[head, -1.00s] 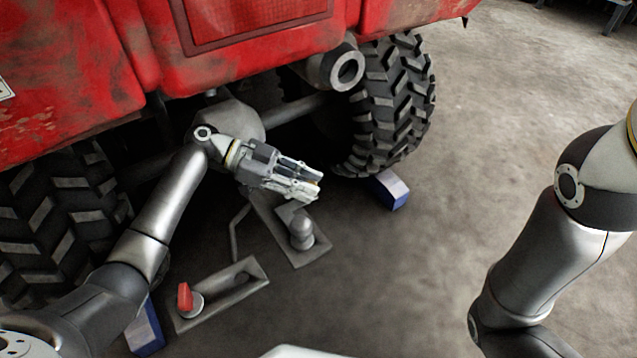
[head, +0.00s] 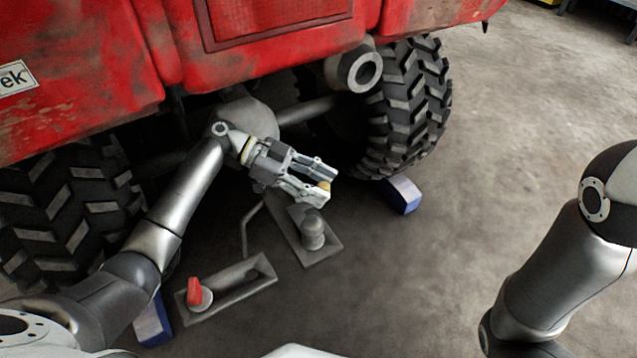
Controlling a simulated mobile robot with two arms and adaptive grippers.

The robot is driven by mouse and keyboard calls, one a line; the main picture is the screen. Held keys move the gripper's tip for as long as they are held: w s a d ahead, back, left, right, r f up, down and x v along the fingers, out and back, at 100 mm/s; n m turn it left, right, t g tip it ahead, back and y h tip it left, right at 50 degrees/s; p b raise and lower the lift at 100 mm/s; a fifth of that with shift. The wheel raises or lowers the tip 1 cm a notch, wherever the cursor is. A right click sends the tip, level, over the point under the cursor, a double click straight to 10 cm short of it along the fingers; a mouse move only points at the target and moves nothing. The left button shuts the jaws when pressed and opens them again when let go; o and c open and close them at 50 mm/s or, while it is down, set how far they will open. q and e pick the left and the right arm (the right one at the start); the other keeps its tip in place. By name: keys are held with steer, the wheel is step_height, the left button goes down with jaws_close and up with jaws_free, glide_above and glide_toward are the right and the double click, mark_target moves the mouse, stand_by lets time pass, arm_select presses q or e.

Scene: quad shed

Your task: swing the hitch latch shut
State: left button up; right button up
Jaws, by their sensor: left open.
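My left gripper (head: 324,186) is open, its fingers spread and pointing right, under the rear of the red quad (head: 270,55). It is above and slightly behind the hitch ball (head: 313,232), which stands on a flat grey plate (head: 322,254). A small yellowish spot shows between the fingertips; I cannot tell what it is. No part stands out clearly as the hitch latch; my gripper may hide it. I cannot tell whether the gripper touches anything. My right gripper is out of view; only part of the right arm shows.
A second grey plate (head: 232,287) with a red knob (head: 194,290) lies nearer, to the left. Blue blocks sit by the right tyre (head: 404,195) and at lower left (head: 152,322). A round exhaust end (head: 365,72) juts out.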

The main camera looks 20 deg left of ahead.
arm_select(q)
step_height(320, 180, up, 10)
stand_by(0.5)
steer(key=shift+s, duration=0.1)
